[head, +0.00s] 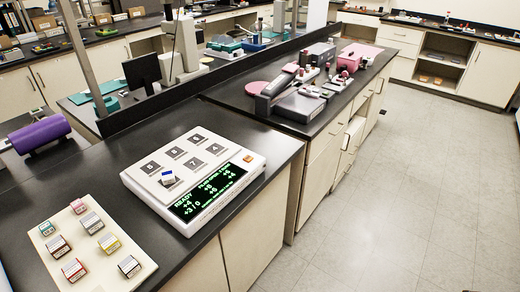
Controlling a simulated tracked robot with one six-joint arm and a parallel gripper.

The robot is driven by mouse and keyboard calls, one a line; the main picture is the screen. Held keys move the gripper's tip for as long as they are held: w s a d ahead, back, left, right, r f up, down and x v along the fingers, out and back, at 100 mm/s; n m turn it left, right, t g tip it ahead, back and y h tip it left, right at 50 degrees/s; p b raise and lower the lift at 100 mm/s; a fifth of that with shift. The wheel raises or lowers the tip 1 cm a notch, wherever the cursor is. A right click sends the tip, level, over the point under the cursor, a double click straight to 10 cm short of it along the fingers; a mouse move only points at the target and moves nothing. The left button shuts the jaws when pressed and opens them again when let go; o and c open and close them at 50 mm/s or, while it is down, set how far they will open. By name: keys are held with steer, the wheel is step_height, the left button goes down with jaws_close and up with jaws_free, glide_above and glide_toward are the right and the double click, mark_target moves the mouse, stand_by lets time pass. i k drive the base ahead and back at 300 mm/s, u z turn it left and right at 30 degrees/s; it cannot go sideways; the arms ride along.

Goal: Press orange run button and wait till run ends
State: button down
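The stylus profiler (205,205) is a white box on the black bench at the centre left. Its top has several dark numbered pads (194,163). The black display (212,190) on the sloped front shows green text that begins with "READY"; the rest is too small to read surely. The orange button (248,158) is at the right end of the front panel, beside the display. Nothing touches or covers it. My gripper is not in view.
A cream board (104,265) with several small coloured blocks lies at the front left of the bench. A purple cylinder (38,135) and a dark monitor (142,70) stand behind. Grey and pink equipment (300,105) stands on the bench further back. The floor (400,190) at right is clear.

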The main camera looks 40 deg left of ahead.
mark_target(248, 158)
steer(key=i, duration=2.65)
steer(key=u, duration=2.5)
